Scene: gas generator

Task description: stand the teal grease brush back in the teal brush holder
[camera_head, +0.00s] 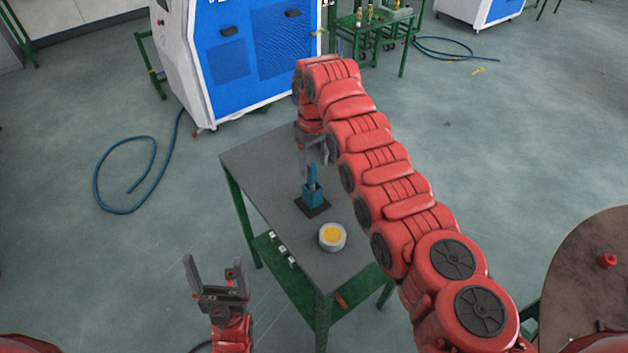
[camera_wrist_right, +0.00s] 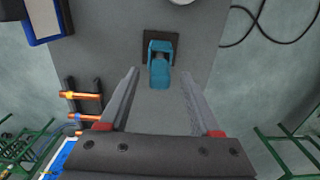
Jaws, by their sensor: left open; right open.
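The teal brush holder (camera_head: 313,197) stands on a dark square base on the grey table, and it also shows in the right wrist view (camera_wrist_right: 153,46). A narrower teal piece, seemingly the grease brush (camera_head: 312,174), rises upright from the holder. In the right wrist view the teal brush (camera_wrist_right: 160,76) overlaps the holder, so how deep it sits cannot be told. My right gripper (camera_head: 314,164) is open just above and behind it. The teal piece lies ahead between the fingertips (camera_wrist_right: 160,88), with no contact visible. My left gripper (camera_head: 212,262) is open and empty, left of the table.
A white tub with yellow contents (camera_head: 332,236) stands on the table near the holder. The grey tabletop (camera_head: 255,160) is bare at left. A green lower shelf (camera_head: 297,280) holds small items. A blue and white machine (camera_head: 245,50) stands behind. A blue hose (camera_head: 125,210) lies on the floor.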

